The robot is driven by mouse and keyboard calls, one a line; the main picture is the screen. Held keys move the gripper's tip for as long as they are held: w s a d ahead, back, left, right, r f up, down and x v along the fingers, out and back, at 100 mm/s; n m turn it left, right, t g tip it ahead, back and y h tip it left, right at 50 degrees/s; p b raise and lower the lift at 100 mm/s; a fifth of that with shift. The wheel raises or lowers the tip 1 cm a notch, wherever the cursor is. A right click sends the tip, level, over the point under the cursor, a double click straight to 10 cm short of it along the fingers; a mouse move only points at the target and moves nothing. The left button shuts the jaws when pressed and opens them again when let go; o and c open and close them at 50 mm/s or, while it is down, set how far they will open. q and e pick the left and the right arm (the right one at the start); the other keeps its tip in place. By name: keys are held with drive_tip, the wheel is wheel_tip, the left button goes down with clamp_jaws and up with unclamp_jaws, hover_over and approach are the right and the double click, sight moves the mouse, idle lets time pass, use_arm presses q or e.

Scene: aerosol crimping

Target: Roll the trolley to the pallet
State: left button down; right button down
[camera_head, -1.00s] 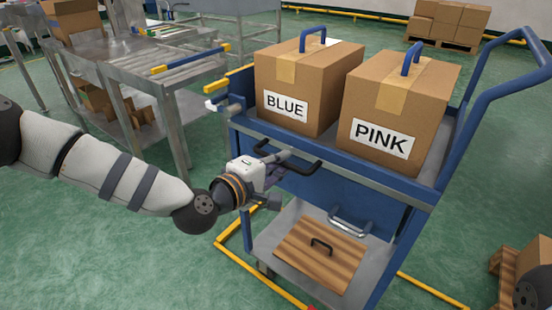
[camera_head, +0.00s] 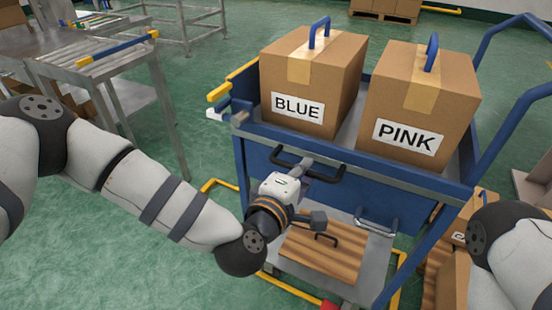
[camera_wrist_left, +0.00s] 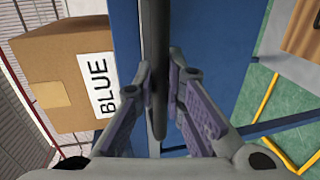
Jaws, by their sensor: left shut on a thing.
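The blue trolley (camera_head: 345,183) stands in front of me. A carton marked BLUE (camera_head: 298,82) and a carton marked PINK (camera_head: 400,125) stand upright on its top deck. My left gripper (camera_head: 305,172) is shut on the black handle (camera_head: 275,157) on the trolley's near side. In the left wrist view the fingers (camera_wrist_left: 170,95) close around the dark bar (camera_wrist_left: 155,45). A wooden pallet (camera_head: 430,290) with cartons shows at the lower right, partly hidden by the trolley. Another pallet (camera_head: 385,17) with cartons is at the far back. My right gripper is outside the picture.
A striped wooden panel (camera_head: 340,262) with a black handle lies on the trolley's lower shelf. A metal roller table (camera_head: 95,60) stands at the left, apart from the trolley.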

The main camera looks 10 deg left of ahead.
sight(328, 182)
use_arm(q)
drive_tip(key=shift+s+d, duration=0.3)
drive_tip(key=shift+d, duration=0.5)
drive_tip(key=shift+s+d, duration=0.35)
drive_tip(key=shift+d, duration=0.45)
drive_tip(key=shift+s+d, duration=0.3)
drive_tip(key=shift+d, duration=0.5)
drive_tip(key=c, duration=1.7)
unclamp_jaws()
drive_tip(key=shift+d, duration=0.15)
drive_tip(key=shift+o, duration=0.2)
drive_tip(key=v, duration=1.2)
